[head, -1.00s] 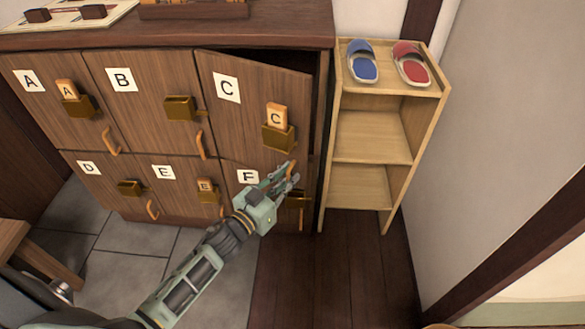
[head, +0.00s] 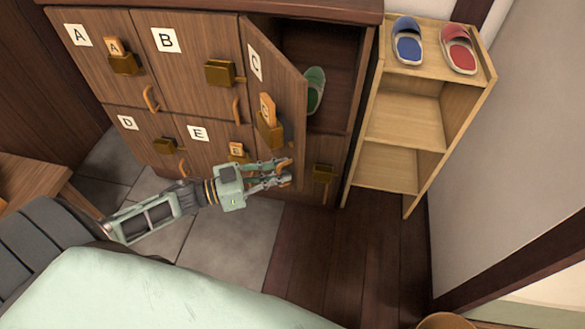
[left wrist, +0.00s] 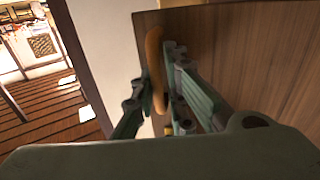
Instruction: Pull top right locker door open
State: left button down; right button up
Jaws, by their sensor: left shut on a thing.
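The top right locker door (head: 270,85), labelled C, stands partly open in the head view, swung out toward me on its left edge. A brass box with a wooden tag (head: 267,108) is on its face. My left gripper (head: 282,172) is shut on the door's orange handle (head: 286,170) near the lower free corner. The left wrist view shows the handle (left wrist: 155,70) between the fingers, beside the door panel (left wrist: 240,50). Inside the open locker is a green slipper (head: 316,90). My right gripper is not in view.
Other locker doors A (head: 95,60), B (head: 190,55), D and E are closed. A light wooden shelf (head: 405,120) stands right of the lockers, with blue (head: 407,42) and red (head: 458,48) slippers on top. Dark floorboards (head: 340,250) in front are clear. A wooden bench (head: 30,172) is at left.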

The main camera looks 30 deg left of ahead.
pick_arm(q)
jog(key=s+a+m+g+h+b, duration=0.3)
jog(key=s+a+g, duration=0.1)
jog(key=s+a, duration=0.3)
jog(key=shift+s+a+f+m+g, duration=0.2)
jog(key=shift+a+m+g, duration=0.2)
jog(key=shift+a, duration=0.7)
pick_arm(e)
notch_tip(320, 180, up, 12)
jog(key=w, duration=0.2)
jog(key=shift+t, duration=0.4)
pick_arm(q)
jog(key=shift+r, duration=0.15)
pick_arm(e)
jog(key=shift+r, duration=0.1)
pick_arm(q)
jog(key=c, duration=1.8)
grip_release()
jog(key=shift+r, duration=0.15)
jog(key=shift+c, duration=0.2)
jog(key=shift+a, duration=0.1)
jog(key=shift+w, duration=0.1)
jog(key=v, duration=1.2)
jog(key=shift+f, duration=0.3)
